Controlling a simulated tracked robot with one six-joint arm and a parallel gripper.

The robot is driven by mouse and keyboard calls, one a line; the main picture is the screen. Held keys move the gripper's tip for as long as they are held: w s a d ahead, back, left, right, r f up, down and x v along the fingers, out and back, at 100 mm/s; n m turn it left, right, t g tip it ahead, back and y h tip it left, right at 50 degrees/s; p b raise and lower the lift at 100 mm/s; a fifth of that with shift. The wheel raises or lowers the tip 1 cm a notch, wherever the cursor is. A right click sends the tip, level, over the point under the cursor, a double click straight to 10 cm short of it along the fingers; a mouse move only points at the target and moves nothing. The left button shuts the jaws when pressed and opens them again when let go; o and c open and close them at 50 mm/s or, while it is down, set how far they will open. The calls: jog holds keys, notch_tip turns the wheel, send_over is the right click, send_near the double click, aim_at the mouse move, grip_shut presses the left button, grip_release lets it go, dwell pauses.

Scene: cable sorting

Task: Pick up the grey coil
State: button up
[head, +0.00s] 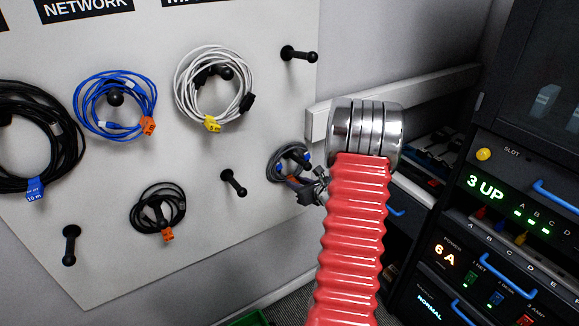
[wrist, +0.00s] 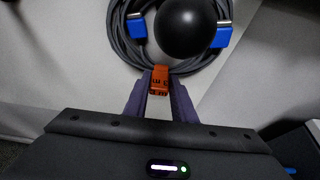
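The grey coil (head: 284,163) hangs around a black peg at the lower right of the pegboard in the head view. The wrist view shows the coil (wrist: 125,45) close up, looped around the round black peg end (wrist: 193,27), with blue plugs on both sides and an orange tag (wrist: 159,79) at its bottom. My gripper (head: 306,186) is at the coil's lower edge, partly hidden behind my red arm. In the wrist view my gripper (wrist: 160,82) has its two fingers close against both sides of the orange tag, which fills the gap between the tips.
A blue coil (head: 80,108), a white coil (head: 180,92) and black coils (head: 182,206) hang on other pegs. Empty pegs (head: 233,183) stick out of the board (head: 110,250). A dark equipment rack (head: 455,225) stands close on the right. A pale rail (head: 430,88) runs along the wall.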

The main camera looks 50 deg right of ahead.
grip_shut()
jog(key=shift+s+r, duration=0.35)
jog(key=shift+r, duration=0.05)
jog(key=r+v, duration=0.1)
jog(key=v, duration=1.4)
jog(key=shift+w+r, duration=0.2)
jog(key=shift+w, duration=0.05)
